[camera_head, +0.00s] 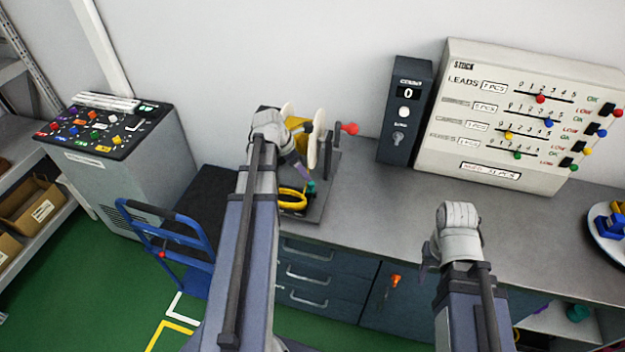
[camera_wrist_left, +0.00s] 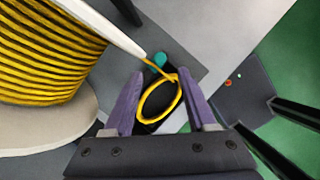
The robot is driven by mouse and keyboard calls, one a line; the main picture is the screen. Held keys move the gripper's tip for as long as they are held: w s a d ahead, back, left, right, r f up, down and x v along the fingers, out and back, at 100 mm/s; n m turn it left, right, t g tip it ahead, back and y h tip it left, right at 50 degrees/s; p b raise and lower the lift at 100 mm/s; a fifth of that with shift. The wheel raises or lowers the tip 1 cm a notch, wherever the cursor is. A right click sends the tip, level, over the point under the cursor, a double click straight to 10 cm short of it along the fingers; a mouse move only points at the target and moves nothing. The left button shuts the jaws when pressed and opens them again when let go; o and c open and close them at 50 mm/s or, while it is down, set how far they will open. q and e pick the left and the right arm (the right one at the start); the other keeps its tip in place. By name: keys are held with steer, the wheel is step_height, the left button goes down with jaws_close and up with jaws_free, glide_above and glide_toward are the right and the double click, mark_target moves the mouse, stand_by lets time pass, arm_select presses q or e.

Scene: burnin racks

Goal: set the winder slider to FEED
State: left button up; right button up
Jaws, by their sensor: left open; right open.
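The winder (camera_head: 318,150) stands on the left of the bench, with a white-flanged spool of yellow wire that also shows in the left wrist view (camera_wrist_left: 45,60). A teal knob (camera_head: 311,187) sits low on its base, also in the left wrist view (camera_wrist_left: 159,60); it looks like the slider's knob. No FEED label is readable. A yellow wire loop (camera_head: 293,199) lies beside it. My left gripper (camera_wrist_left: 160,82) is open above the loop, with the teal knob just beyond its fingertips. My right gripper (camera_head: 428,258) is over the bench's front edge, its fingers mostly hidden.
The winder's red crank knob (camera_head: 349,129) sticks out to the right. A dark counter box (camera_head: 402,120) and a white stock board (camera_head: 480,155) stand at the back. The bench top (camera_head: 375,205) between winder and board is clear. A blue cart (camera_head: 170,245) stands at left.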

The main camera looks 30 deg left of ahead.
mark_target(311, 183)
arm_select(q)
steer(key=b+x, duration=0.6)
steer(key=x, duration=0.1)
steer(key=shift+f+b, duration=0.25)
steer(key=shift+b, duration=0.05)
jaws_close()
stand_by(1.2)
